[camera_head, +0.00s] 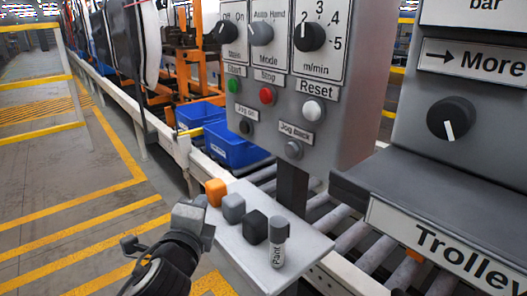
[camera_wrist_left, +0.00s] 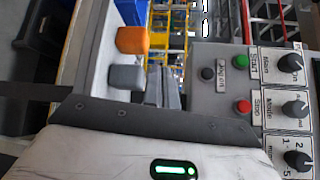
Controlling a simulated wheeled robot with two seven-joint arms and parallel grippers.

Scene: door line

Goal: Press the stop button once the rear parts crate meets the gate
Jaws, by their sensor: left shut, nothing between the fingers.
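The red stop button (camera_head: 267,95) is on the grey control panel (camera_head: 345,110), right of the green start button (camera_head: 234,86). It also shows in the left wrist view (camera_wrist_left: 243,106). Two blue crates stand on the roller line behind the panel: a nearer one (camera_head: 235,150) and a farther one (camera_head: 200,114). A short yellow bar (camera_head: 190,131) shows between them; I cannot tell whether it is the gate or whether a crate touches it. My left gripper (camera_head: 202,208) is shut and empty, below and left of the panel, apart from the stop button. My right gripper is out of view.
A white shelf (camera_head: 246,262) below the panel holds orange, grey and black blocks and a paint marker (camera_head: 279,242), close to my left gripper. A trolley console (camera_head: 450,180) stands at right. The floor (camera_head: 50,190) with yellow stripes is clear at left.

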